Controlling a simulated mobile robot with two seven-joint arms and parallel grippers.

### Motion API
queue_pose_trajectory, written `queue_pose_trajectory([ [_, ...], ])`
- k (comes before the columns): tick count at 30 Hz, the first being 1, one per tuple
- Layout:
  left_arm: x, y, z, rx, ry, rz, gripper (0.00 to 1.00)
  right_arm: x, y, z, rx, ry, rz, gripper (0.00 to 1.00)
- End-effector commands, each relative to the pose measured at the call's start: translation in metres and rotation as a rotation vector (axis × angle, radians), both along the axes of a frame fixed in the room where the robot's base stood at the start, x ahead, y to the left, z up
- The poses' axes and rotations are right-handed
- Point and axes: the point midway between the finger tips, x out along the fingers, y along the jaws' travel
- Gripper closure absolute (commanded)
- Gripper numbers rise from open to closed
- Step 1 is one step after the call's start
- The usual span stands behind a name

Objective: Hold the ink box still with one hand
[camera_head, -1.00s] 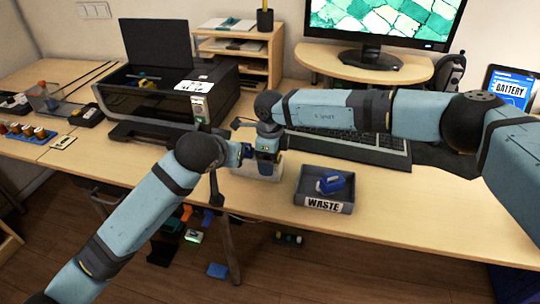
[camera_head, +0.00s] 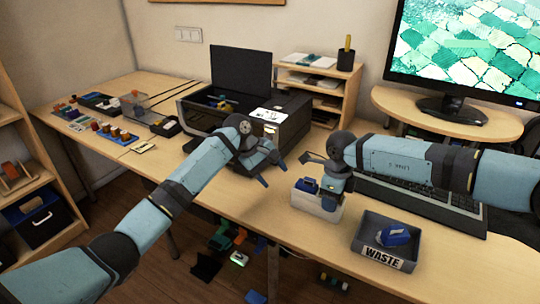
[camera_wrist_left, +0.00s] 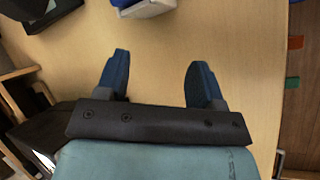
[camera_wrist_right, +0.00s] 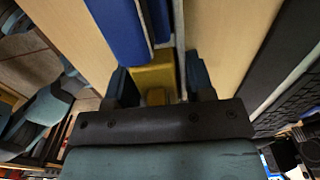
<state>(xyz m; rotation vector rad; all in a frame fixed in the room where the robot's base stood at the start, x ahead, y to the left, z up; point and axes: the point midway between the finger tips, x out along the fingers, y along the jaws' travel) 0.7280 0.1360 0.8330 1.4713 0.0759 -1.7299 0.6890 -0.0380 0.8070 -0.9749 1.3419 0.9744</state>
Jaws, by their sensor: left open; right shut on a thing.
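The ink box (camera_head: 314,203) is a small white box with blue pieces standing in its top, on the desk left of the waste tray. My right gripper (camera_head: 330,190) is at its right end, pointing down. In the right wrist view its fingers (camera_wrist_right: 160,82) are shut around a yellow part (camera_wrist_right: 154,75), with blue pieces (camera_wrist_right: 122,30) just beyond; the fingertips are partly hidden. My left gripper (camera_head: 277,172) is open and empty above the desk, left of the box and apart from it. In the left wrist view the box's edge (camera_wrist_left: 148,8) shows at the top, beyond the open fingers (camera_wrist_left: 157,80).
The dark waste tray (camera_head: 385,256) with a blue piece (camera_head: 396,235) stands right of the box. A printer (camera_head: 250,110) with raised lid is behind. Free desk lies in front of the left gripper.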

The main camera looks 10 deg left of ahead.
Motion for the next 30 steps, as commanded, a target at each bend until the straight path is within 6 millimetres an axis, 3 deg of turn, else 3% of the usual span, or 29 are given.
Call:
queue_pose_trajectory([
  [6,0.014,0.008,0.02,-0.312,0.498,0.175,0.38,0.0,0.0,0.0,0.0,0.0,0.0,0.76],
  [12,0.021,0.014,0.041,-0.484,0.772,0.227,0.38,0.0,0.0,0.0,0.0,0.0,0.0,0.76],
  [20,0.019,0.005,0.044,-0.533,0.854,0.233,0.38,0.0,0.0,0.0,0.0,0.0,0.0,0.76],
  [30,0.0,-0.052,0.025,-0.531,0.852,0.233,0.38,0.0,0.0,0.0,0.0,0.0,0.0,0.76],
])
